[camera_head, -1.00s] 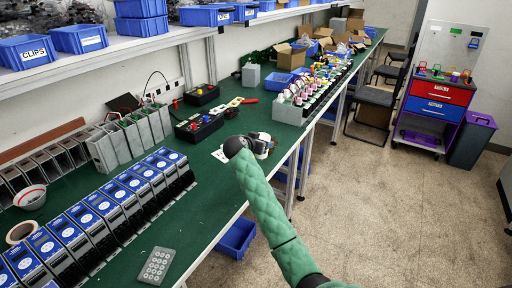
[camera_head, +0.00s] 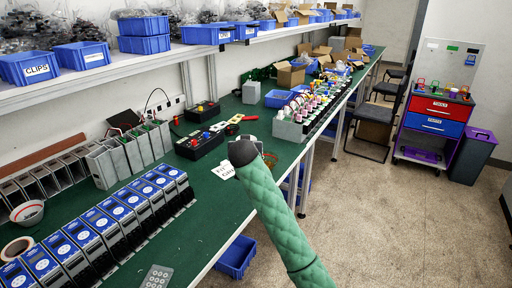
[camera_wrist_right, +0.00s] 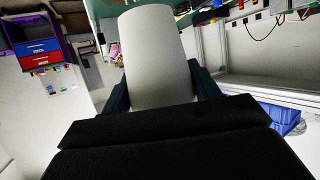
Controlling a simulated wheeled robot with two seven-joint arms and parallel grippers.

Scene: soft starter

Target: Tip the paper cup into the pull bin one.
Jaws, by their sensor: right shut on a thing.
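A pale, plain paper cup (camera_wrist_right: 160,60) fills the upper middle of the right wrist view. My right gripper (camera_wrist_right: 160,88) is shut on it, with one dark finger on each side. In the head view my green-sleeved right arm reaches up over the front edge of the bench, and its wrist hides most of the gripper and the cup. A blue bin (camera_head: 236,257) sits low beside the bench's front edge and may be the pull bin; I cannot read a label on it. The gripper is above and beyond this bin. My left gripper is out of view.
The green bench (camera_head: 205,205) holds a row of blue-and-black units (camera_head: 100,225), black boxes with coloured knobs (camera_head: 200,140) and a grey case (camera_head: 289,130). A shelf with blue bins (camera_head: 83,54) runs above. A red-and-blue drawer cart (camera_head: 437,115) stands right. The floor is open.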

